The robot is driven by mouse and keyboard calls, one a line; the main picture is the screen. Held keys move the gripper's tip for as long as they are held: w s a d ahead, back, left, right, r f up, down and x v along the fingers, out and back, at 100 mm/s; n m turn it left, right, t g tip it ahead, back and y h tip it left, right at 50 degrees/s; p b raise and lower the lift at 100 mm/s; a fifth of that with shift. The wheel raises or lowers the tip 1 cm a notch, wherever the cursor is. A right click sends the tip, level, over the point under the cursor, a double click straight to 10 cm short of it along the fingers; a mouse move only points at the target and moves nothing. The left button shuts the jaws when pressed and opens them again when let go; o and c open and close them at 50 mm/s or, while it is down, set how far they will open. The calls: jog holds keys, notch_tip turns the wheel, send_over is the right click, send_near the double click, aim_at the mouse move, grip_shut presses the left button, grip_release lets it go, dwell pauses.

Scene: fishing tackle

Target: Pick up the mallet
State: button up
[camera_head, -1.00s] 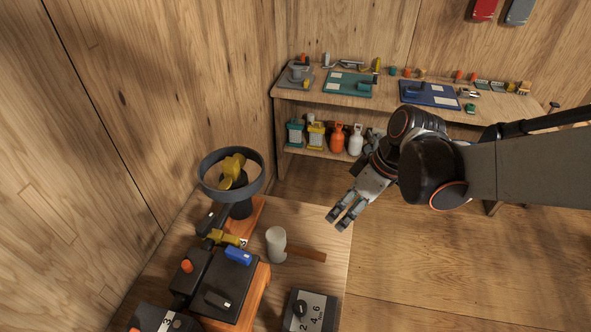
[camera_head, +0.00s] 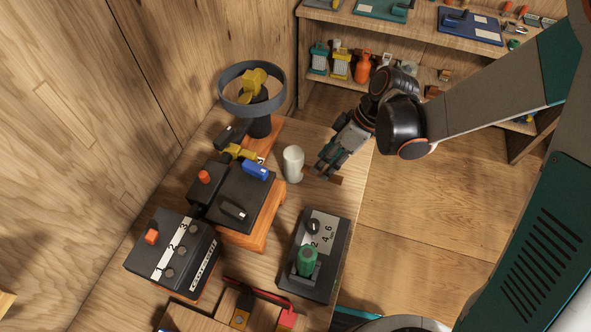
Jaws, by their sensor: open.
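The mallet (camera_head: 293,164) lies on the wooden table in the head view, right of the black machine. Its pale cylindrical head is in plain view, and its brown handle (camera_head: 334,180) points right, partly hidden by my gripper. My gripper (camera_head: 322,170) is open, with its fingers pointing down and left over the handle, just right of the head. I cannot tell whether the fingers touch the handle or are above it. Nothing is seen held in it.
A fan-like device with a dark ring (camera_head: 252,90) stands behind the mallet. A black machine on an orange base (camera_head: 240,196) is to the left, and a dark numbered box (camera_head: 315,255) is in front. Shelves (camera_head: 345,18) stand at the back. The table edge is close at right.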

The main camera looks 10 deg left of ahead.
aim_at(294, 167)
jog(key=b+x, duration=0.1)
jog(key=x, duration=0.1)
jog(key=b+x, duration=0.1)
jog(key=x, duration=0.2)
jog(key=shift+a+f+b, duration=0.2)
jog(key=shift+a+b, duration=0.15)
jog(key=shift+a, duration=0.05)
jog(key=shift+r, duration=0.1)
grip_shut()
